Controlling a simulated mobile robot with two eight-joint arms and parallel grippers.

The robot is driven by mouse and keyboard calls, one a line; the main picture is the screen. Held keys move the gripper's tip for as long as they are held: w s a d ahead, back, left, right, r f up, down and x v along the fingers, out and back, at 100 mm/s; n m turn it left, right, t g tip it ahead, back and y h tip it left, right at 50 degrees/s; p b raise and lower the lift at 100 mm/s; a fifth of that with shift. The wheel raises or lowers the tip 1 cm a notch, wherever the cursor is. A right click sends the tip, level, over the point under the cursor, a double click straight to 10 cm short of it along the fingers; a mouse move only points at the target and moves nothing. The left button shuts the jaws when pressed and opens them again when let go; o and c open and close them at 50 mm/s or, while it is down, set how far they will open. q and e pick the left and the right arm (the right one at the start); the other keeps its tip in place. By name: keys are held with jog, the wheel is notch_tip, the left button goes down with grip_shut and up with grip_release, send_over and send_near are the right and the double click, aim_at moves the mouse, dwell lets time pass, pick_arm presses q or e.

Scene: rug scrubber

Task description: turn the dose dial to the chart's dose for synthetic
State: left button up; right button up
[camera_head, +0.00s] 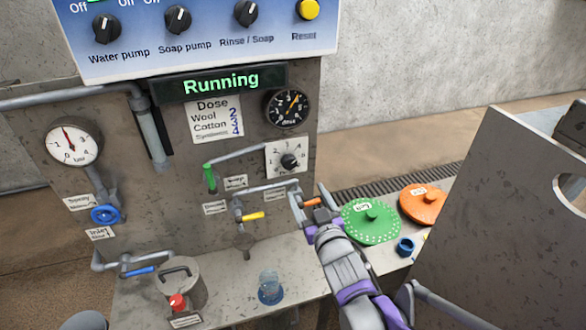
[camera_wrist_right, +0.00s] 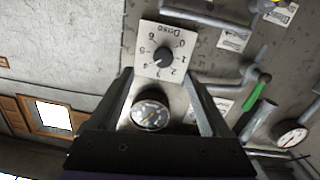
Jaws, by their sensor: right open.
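The dose dial (camera_head: 289,161) is a black knob on a white numbered plate on the machine's front. In the right wrist view the dose dial (camera_wrist_right: 163,58) appears upside down, ahead between my fingers; I cannot tell its exact setting. The dose chart (camera_head: 215,120) lists Wool 2, Cotton 3 and, in small blurred print, what looks like Synthetic 4. My right gripper (camera_head: 308,192) is open and empty, below and slightly right of the dial, apart from it. The right gripper's fingers (camera_wrist_right: 158,75) frame the dial plate. My left gripper is out of view.
A round black dose gauge (camera_head: 287,109) sits above the dial. A green-handled lever (camera_head: 209,178) and yellow-handled valve (camera_head: 252,216) are left of it. Green (camera_head: 370,222) and orange (camera_head: 424,203) discs lie right of my arm. A clear cup (camera_head: 270,287) stands on the ledge.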

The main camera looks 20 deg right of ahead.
aim_at(291, 165)
jog(key=shift+y, duration=0.3)
jog(key=w, duration=0.7)
jog(key=w+a, duration=0.1)
jog(key=w, duration=0.3)
jog(key=shift+w+r+p, duration=0.2)
jog(key=shift+r+p, duration=0.1)
jog(key=shift+p, duration=0.05)
grip_shut()
jog(key=shift+f+b, duration=0.15)
jog(key=shift+b, duration=0.2)
jog(key=shift+m, duration=0.8)
